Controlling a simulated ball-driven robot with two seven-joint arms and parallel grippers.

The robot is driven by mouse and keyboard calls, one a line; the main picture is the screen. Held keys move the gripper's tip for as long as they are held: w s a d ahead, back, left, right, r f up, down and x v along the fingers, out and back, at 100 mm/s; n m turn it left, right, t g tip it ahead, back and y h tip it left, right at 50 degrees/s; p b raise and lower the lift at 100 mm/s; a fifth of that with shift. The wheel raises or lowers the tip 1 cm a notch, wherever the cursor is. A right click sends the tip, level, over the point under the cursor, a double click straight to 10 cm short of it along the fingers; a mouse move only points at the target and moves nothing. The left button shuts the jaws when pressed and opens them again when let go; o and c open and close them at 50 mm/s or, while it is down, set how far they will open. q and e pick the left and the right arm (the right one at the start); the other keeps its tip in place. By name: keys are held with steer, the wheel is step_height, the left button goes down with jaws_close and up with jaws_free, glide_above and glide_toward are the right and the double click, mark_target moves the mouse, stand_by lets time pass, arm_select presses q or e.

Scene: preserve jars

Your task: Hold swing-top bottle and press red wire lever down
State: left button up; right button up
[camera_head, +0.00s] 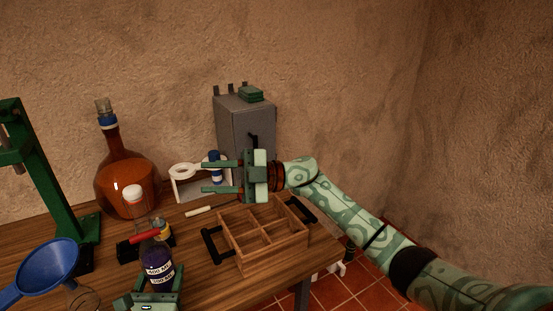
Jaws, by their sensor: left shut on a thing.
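The swing-top bottle (159,275), dark with a white printed label, stands upright near the front edge of the table. The red wire lever (145,237) sits at its top, roughly level and pointing left. A white stopper (132,192) shows above it against the brown demijohn; its link to the bottle is hard to make out. My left gripper (151,299) is shut on the bottle's lower part, at the bottom edge of the picture. My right gripper (204,177) is open and empty, fingers pointing left, above and to the right of the bottle.
A brown demijohn (122,175) and green press (42,170) stand left. A blue funnel (48,265) is at lower left. A wooden crate (243,262) with black handles lies right of the bottle. A white stand (184,190) and grey cabinet (230,120) are behind my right gripper.

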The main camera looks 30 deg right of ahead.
steer(key=w+d+f+m+t+h, duration=0.2)
steer(key=d+t, duration=0.4)
steer(key=d, duration=0.3)
steer(key=w+d+f+m+t+h, duration=0.3)
steer(key=w+d+t+h, duration=0.3)
steer(key=d, duration=0.4)
steer(key=shift+w+f+m+t, duration=0.15)
steer(key=shift+m+t, duration=0.45)
steer(key=shift+t, duration=0.2)
steer(key=shift+a, duration=0.1)
